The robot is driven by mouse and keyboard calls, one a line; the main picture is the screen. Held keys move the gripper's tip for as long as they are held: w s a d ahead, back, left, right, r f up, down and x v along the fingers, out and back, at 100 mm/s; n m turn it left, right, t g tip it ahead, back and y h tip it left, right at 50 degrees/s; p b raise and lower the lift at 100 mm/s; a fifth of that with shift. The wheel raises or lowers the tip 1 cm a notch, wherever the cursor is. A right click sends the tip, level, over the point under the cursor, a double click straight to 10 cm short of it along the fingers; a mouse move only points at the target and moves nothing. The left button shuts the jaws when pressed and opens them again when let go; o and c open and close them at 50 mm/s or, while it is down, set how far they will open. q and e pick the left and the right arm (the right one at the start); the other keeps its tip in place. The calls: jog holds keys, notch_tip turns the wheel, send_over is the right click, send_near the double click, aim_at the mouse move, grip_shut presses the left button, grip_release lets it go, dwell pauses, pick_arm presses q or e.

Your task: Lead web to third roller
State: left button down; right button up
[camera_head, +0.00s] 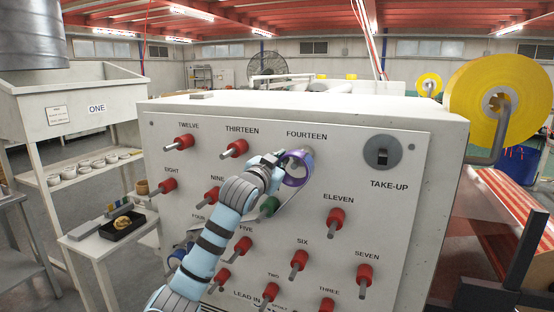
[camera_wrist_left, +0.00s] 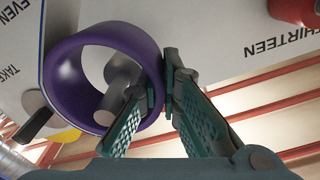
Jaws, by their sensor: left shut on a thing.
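A purple ring (camera_head: 298,168), like a roll of tape, is at the FOURTEEN position on the white panel (camera_head: 400,225). In the left wrist view, the purple ring (camera_wrist_left: 60,75) has a grey post (camera_wrist_left: 122,75) showing through its opening; I cannot tell how far it sits on it. My left gripper (camera_wrist_left: 160,95) is shut on the ring's wall, one finger inside and one outside. A thin pale strip seems to run from the ring down toward a green roller (camera_head: 269,206). The THREE roller (camera_head: 328,304) is red, at the bottom edge. My right gripper is out of view.
Several red rollers with grey pins stick out of the panel, such as ELEVEN (camera_head: 335,219) and SIX (camera_head: 299,261). A large yellow reel (camera_head: 500,85) stands to the right.

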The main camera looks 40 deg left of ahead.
pick_arm(q)
jog(key=shift+d+f+b, duration=0.15)
jog(key=shift+f+b, duration=0.2)
jog(key=shift+f, duration=0.35)
jog(key=c, duration=1.7)
grip_release()
jog(key=v, duration=1.2)
jog(key=shift+w, duration=0.1)
